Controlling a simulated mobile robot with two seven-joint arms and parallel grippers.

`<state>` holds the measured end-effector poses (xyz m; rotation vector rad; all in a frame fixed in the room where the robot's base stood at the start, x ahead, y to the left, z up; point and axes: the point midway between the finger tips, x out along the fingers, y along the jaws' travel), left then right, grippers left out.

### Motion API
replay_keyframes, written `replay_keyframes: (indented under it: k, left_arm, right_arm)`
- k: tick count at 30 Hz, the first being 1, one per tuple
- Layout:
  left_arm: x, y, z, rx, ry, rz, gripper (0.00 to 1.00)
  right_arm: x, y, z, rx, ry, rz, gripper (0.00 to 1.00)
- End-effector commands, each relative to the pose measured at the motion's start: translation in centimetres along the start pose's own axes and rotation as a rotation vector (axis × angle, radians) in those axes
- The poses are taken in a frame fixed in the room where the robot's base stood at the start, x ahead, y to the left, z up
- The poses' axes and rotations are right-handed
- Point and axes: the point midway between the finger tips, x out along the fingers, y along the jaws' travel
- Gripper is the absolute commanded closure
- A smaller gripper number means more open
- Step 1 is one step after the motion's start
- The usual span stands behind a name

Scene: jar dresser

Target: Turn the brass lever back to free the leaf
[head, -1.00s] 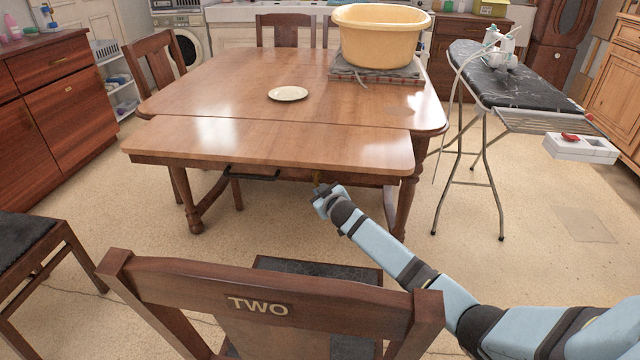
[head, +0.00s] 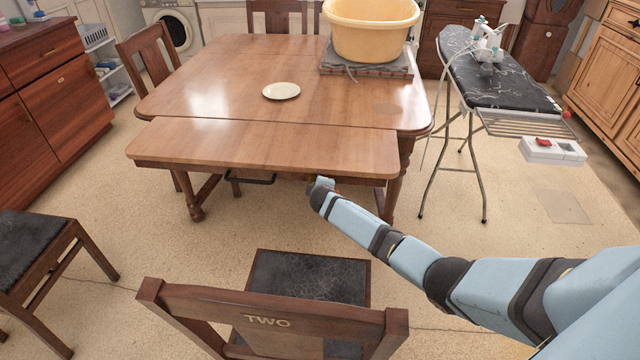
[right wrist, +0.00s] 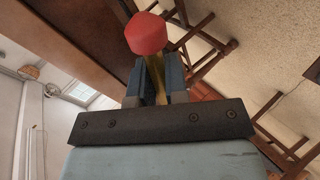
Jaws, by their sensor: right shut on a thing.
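The wooden leaf (head: 265,148) forms the near end of the table in the head view and lies about level with the top, a seam between them. My right gripper (head: 322,184) is just under the leaf's front edge, right of its middle. In the right wrist view, the brass lever (right wrist: 154,72) with its red knob (right wrist: 146,33) stands between my right gripper's fingers (right wrist: 154,82), which are shut on it. The lever's pivot is hidden. A dark bar handle (head: 252,180) hangs under the leaf to the left. My left gripper is out of view.
A chair marked TWO (head: 270,320) stands close in front, below my right arm. A plate (head: 281,91) and a yellow tub (head: 370,28) on a folded cloth are on the table (head: 215,80). An ironing board (head: 500,85) stands to the right.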

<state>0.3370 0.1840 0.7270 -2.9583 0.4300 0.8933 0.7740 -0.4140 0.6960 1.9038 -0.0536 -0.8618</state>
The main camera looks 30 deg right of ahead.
Motion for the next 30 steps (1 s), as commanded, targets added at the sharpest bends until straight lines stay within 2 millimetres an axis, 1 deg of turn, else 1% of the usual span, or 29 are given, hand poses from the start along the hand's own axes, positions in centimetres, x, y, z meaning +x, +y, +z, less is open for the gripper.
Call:
replay_keyframes:
  k: [1,6,12,30]
  left_arm:
    - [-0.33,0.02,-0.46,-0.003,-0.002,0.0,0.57]
    - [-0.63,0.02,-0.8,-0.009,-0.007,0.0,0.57]
    - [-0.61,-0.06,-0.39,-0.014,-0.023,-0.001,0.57]
    - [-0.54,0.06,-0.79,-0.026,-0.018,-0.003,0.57]
  right_arm:
    - [-0.27,0.36,-0.09,-0.028,-0.021,-0.001,1.0]
    - [-0.43,0.61,-0.12,-0.116,-0.079,-0.001,1.0]
    - [-0.52,0.77,-0.05,-0.183,-0.124,0.0,1.0]
    - [-0.54,0.84,-0.06,-0.219,-0.147,0.0,1.0]
